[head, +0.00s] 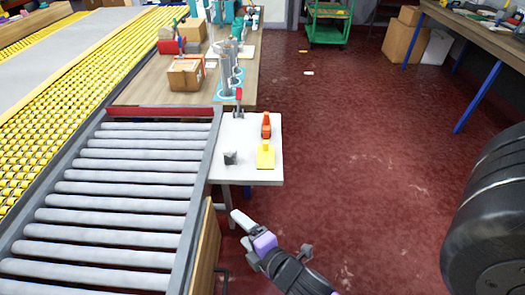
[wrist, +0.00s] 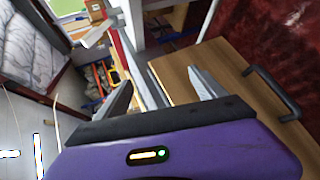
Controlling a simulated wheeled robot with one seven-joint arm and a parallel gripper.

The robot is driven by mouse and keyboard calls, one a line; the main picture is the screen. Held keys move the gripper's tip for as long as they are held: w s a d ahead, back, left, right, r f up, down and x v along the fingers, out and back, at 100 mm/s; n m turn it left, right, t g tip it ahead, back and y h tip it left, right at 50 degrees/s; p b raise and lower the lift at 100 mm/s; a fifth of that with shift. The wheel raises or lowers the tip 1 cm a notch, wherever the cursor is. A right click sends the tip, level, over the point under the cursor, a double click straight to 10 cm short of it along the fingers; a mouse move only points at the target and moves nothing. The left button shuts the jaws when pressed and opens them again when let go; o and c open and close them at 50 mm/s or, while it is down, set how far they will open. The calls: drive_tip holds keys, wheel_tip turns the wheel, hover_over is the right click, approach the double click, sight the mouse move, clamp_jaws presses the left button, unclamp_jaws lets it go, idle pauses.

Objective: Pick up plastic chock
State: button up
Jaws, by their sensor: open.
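A small white table (head: 247,137) stands at the end of the roller conveyor in the head view. On it are a yellow flat piece with a raised part (head: 265,157), an orange upright item (head: 266,126) and a small dark grey block (head: 230,158). I cannot tell for certain which is the plastic chock. My gripper (head: 271,231) is open and empty, below and in front of the table's near edge, apart from these items. In the wrist view my gripper (wrist: 160,84) has its fingers spread with nothing between them; the table-top items are not clearly visible there.
The roller conveyor (head: 120,185) is left of the table. A wooden panel (head: 206,245) with a dark handle (wrist: 272,92) stands close to my gripper. A workbench (head: 150,92) with a cardboard box (head: 186,74) lies behind. The red floor (head: 350,150) to the right is mostly clear.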

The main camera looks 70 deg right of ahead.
drive_tip(key=w+d+r+n+g+h+p, duration=0.1)
drive_tip(key=w+d+r+n+g+h, duration=0.2)
drive_tip(key=d, duration=0.6)
drive_tip(key=n+g+h, duration=0.1)
drive_tip(key=n+h, duration=0.2)
approach(266, 153)
drive_tip(key=w, duration=0.3)
drive_tip(key=w+p, duration=0.1)
drive_tip(key=shift+w+a+r, duration=0.35)
drive_tip(key=shift+w+a, duration=0.05)
drive_tip(key=shift+s+d+f+n+g, duration=0.3)
drive_tip(key=shift+s+d+n+g, duration=0.35)
drive_tip(key=shift+d+n+g, duration=0.4)
drive_tip(key=shift+s+d+f+n, duration=0.2)
drive_tip(key=shift+s+n, duration=0.25)
drive_tip(key=shift+n, duration=0.5)
drive_tip(key=shift+d+f+g, duration=0.1)
drive_tip(key=shift+d+g, duration=0.1)
drive_tip(key=shift+g, duration=0.15)
drive_tip(key=x, duration=0.7)
drive_tip(key=shift+w+d, duration=0.2)
